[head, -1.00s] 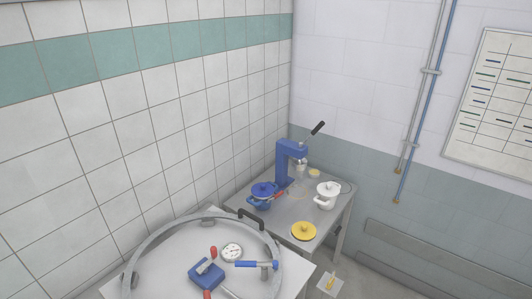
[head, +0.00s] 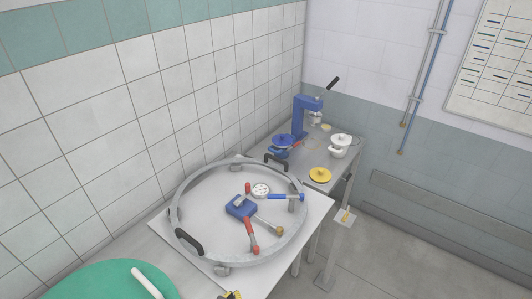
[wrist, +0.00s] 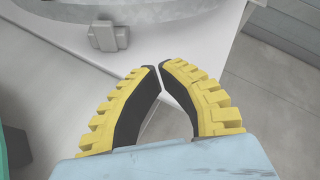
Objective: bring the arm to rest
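My gripper (wrist: 160,66) shows in the wrist view with yellow ribbed fingers and dark inner pads. Its fingertips meet or almost meet, and nothing is held between them. It points down over the pale table edge and the grey floor beside it. In the head view only a small yellow and dark part of my gripper (head: 232,295) shows at the bottom edge, in front of the table with the ring. The rest of my arm is mostly hidden there.
A large grey ring (head: 180,187) with black handles lies on the white table (head: 310,213). Inside are a blue block-like device (head: 240,207), a gauge (head: 261,190) and red- and blue-handled parts. A green round surface (head: 100,283) is at lower left. A second table behind holds pots and a blue press (head: 300,117).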

